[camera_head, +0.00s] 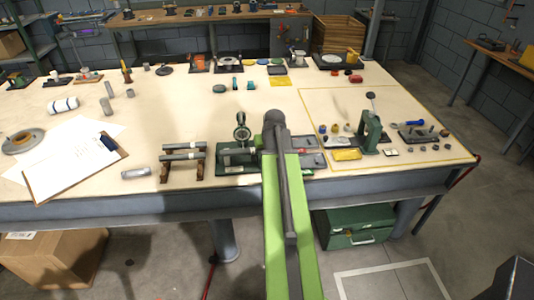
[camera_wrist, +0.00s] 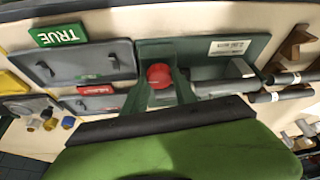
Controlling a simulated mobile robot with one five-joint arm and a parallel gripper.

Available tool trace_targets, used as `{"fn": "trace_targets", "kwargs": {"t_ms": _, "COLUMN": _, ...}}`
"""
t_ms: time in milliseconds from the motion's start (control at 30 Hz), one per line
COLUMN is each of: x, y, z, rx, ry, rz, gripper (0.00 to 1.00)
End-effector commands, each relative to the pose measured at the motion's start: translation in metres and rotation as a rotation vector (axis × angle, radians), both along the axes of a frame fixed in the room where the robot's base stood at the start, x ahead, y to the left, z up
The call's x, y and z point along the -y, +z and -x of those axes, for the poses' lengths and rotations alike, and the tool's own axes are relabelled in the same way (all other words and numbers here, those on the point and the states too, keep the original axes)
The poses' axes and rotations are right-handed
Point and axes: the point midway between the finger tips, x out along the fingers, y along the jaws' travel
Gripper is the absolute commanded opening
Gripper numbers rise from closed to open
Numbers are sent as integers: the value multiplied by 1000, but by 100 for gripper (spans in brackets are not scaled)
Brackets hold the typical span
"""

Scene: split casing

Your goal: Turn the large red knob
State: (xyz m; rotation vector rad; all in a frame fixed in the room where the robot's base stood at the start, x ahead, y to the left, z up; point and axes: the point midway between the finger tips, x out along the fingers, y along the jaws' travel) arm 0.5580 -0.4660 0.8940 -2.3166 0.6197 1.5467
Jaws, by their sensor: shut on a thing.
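The large red knob (camera_wrist: 159,74) shows in the wrist view as a round red shape on the dark green fixture (camera_wrist: 204,48). My gripper (camera_wrist: 161,84) has its two dark green fingers on either side of the knob and is shut on it. The fingers cover parts of the knob's sides.
A grey tray with a green TRUE label (camera_wrist: 58,34) and another with a red label (camera_wrist: 97,90) lie left of the fixture in the wrist view. Rods on a brown stand (camera_head: 184,151) are left of it in the head view. A green press (camera_head: 371,130) stands right.

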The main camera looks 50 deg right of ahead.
Motion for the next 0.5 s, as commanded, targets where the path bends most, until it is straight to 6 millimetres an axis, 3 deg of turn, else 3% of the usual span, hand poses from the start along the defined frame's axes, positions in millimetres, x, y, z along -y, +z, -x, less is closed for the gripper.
{"fn": "trace_targets", "kwargs": {"t_ms": 500, "x": -2, "y": 0, "z": -2, "rx": -1, "ry": -399, "rz": 1, "gripper": 0}}
